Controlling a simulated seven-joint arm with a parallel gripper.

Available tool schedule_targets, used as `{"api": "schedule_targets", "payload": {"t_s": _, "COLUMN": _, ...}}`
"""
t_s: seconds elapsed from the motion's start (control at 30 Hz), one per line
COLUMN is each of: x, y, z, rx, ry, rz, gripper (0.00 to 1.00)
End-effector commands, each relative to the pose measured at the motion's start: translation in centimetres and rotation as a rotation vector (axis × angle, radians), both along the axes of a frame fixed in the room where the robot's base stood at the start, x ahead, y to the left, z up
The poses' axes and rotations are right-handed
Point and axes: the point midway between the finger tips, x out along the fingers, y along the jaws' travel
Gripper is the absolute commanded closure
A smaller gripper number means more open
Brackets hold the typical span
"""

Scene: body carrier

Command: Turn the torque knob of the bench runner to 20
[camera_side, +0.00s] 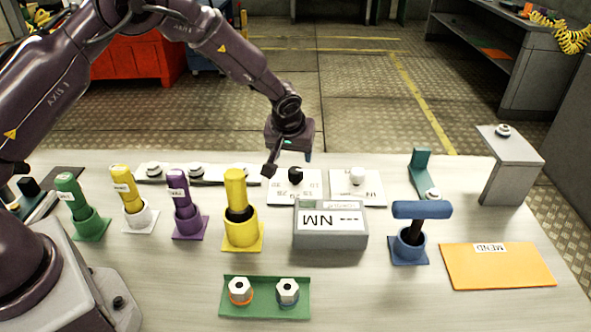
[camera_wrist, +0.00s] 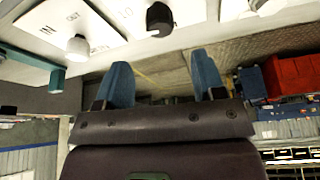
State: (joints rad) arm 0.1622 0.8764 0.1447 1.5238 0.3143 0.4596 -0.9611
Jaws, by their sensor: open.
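A black knob (camera_side: 295,175) stands on a white plate (camera_side: 312,190) with printed marks, behind the grey box; the marks are too small to read surely, and so is the knob's setting. The black knob also shows at the top of the wrist view (camera_wrist: 160,18). A white knob (camera_side: 357,176) stands on a second lettered plate (camera_side: 372,193) to its right; it also shows in the wrist view (camera_wrist: 77,48). My gripper (camera_side: 289,164) is open and empty, close to the black knob. In the wrist view its two blue fingertips (camera_wrist: 163,80) are spread, apart from the knob.
A grey box (camera_side: 330,242) with an upside-down "NM" display stands in front of the plates. A yellow tool (camera_side: 237,190) stands left, a blue T-handled tool (camera_side: 421,210) right. A grey stand (camera_side: 512,170) is at far right. An orange mat (camera_side: 497,268) lies flat.

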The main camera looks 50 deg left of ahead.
Motion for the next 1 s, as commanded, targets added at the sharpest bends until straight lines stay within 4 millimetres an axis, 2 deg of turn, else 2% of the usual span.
{"api": "schedule_targets", "payload": {"t_s": 0.03, "x": 0.3, "y": 0.3, "z": -1.2, "rx": 0.0, "ry": 0.005, "rz": 0.001, "gripper": 0.37}}
{"api": "schedule_targets", "payload": {"t_s": 0.2, "x": 1.4, "y": 1.1, "z": -4.5, "rx": 0.001, "ry": 0.004, "rz": 0.001, "gripper": 0.37}}
{"api": "schedule_targets", "payload": {"t_s": 0.4, "x": 2.3, "y": 1.6, "z": -7.0, "rx": 0.0, "ry": 0.002, "rz": -0.001, "gripper": 0.37}}
{"api": "schedule_targets", "payload": {"t_s": 0.6, "x": 2.6, "y": 1.9, "z": -7.9, "rx": 0.0, "ry": 0.001, "rz": -0.001, "gripper": 0.37}}
{"api": "schedule_targets", "payload": {"t_s": 0.83, "x": 2.6, "y": 1.9, "z": -7.9, "rx": 0.0, "ry": 0.001, "rz": -0.001, "gripper": 0.37}}
{"api": "schedule_targets", "payload": {"t_s": 0.87, "x": 2.6, "y": 1.9, "z": -7.9, "rx": 0.0, "ry": 0.001, "rz": -0.001, "gripper": 0.42}}
{"api": "schedule_targets", "payload": {"t_s": 1.0, "x": 2.6, "y": 1.9, "z": -7.9, "rx": 0.0, "ry": 0.001, "rz": -0.001, "gripper": 0.74}}
